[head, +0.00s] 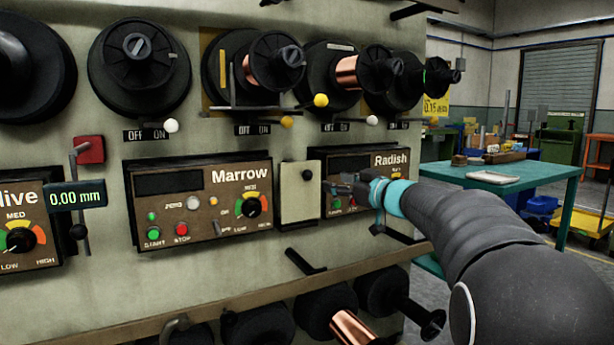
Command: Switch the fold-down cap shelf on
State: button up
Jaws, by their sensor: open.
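A pale beige upright panel (299,205) with a black knob (307,174) near its top sits between the Marrow and Radish control boxes. It may be the fold-down cap shelf, but no label on it tells me so. My gripper (337,187) is open and empty, just right of this panel and in front of the Radish box (385,163), hiding part of its lower controls. I cannot tell if it touches anything. OFF/ON levers with ball ends, white (171,125) and yellow (287,122), stand under the spools above.
The Marrow box (200,200) is left of the panel, with a 0.00 mm gauge (76,196) beyond it. A teal table (500,175) stands at the right on open floor.

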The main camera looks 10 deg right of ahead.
aim_at(311, 176)
jog(key=x, duration=1.2)
jog(key=shift+a, duration=0.1)
grip_shut()
